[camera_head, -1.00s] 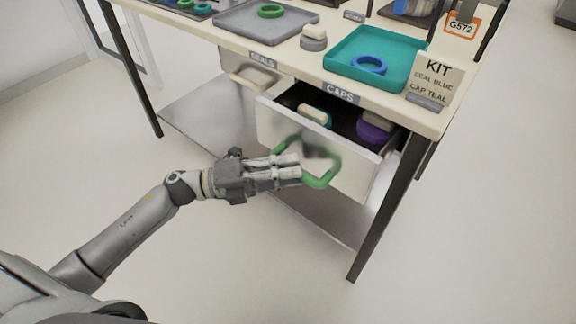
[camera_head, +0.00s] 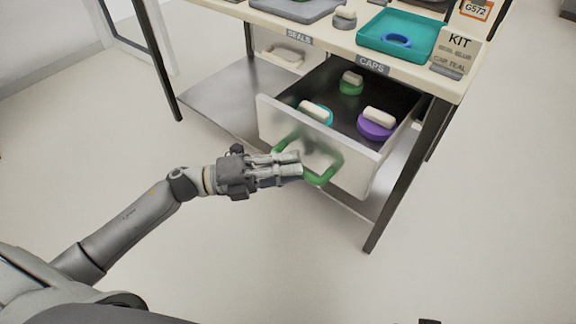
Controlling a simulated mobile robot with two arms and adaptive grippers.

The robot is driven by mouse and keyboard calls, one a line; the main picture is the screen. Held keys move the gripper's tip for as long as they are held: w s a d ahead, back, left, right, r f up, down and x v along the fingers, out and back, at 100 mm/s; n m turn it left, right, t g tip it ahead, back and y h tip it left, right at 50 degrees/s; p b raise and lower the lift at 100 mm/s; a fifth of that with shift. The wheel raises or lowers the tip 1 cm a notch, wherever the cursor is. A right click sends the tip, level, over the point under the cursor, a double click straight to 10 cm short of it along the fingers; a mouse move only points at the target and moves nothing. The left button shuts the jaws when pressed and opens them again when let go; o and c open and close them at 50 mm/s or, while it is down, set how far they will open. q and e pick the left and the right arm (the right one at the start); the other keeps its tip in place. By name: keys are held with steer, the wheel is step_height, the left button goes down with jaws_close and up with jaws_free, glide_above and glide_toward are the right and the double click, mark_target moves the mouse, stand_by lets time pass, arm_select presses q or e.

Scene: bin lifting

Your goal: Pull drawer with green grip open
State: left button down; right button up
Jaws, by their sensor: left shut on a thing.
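The drawer (camera_head: 350,166) under the CAPS label (camera_head: 373,65) stands well out from the table, and its inside shows. Its green grip (camera_head: 322,177) is a loop on the drawer front. My left gripper (camera_head: 296,166) is shut on the green grip, its fingers partly covering the loop's left side. In the drawer lie a teal cap (camera_head: 319,113), a purple cap (camera_head: 375,125) and a green cap (camera_head: 351,86), each with a pale block on it. My right gripper is not clearly in view; only a small dark part shows at the bottom edge.
The table (camera_head: 330,45) carries a teal tray (camera_head: 401,37) with a blue ring (camera_head: 396,40), a grey tray (camera_head: 285,9) and a KIT card (camera_head: 459,51). A SEALS drawer (camera_head: 284,57) is to the left. Table legs (camera_head: 410,175) flank the drawer; the floor in front is clear.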

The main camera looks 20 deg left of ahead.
arm_select(q)
steer(key=c, duration=1.5)
jaws_free()
steer(key=shift+o, duration=0.4)
steer(key=v, duration=1.2)
